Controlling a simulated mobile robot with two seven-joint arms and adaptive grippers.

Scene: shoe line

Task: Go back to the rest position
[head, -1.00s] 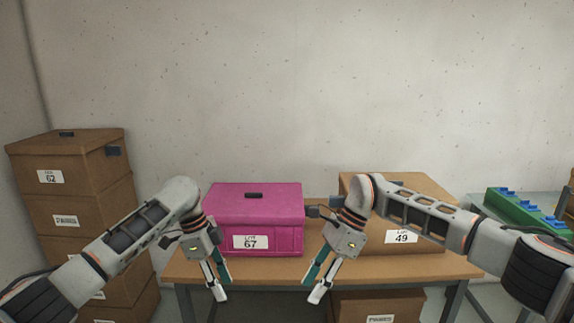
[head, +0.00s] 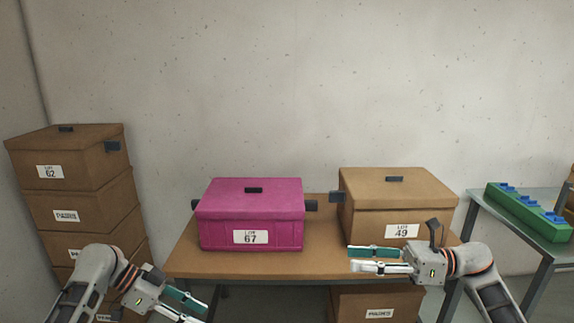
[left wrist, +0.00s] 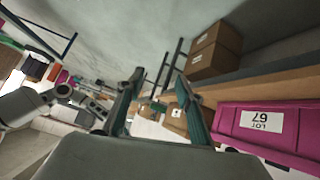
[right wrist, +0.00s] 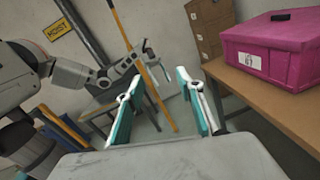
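My right gripper (head: 376,259) is in front of the brown box's lower left part in the head view, fingers pointing left. In the right wrist view its fingers (right wrist: 168,108) stand apart with nothing between them. My left gripper (head: 190,306) is low at the left in the head view, fingers pointing right and down. In the left wrist view its fingers (left wrist: 165,103) are apart and empty. The magenta box (head: 250,213) marked Lot 67 and the brown box (head: 400,188) marked Lot 49 stand closed on the table. Neither gripper holds a box.
The wooden table (head: 250,265) lies in front of me, with a box (head: 375,300) beneath it. Brown boxes (head: 85,180) are stacked at the left. A side table at the right carries a green rack (head: 527,212) with blue items. The wall is behind.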

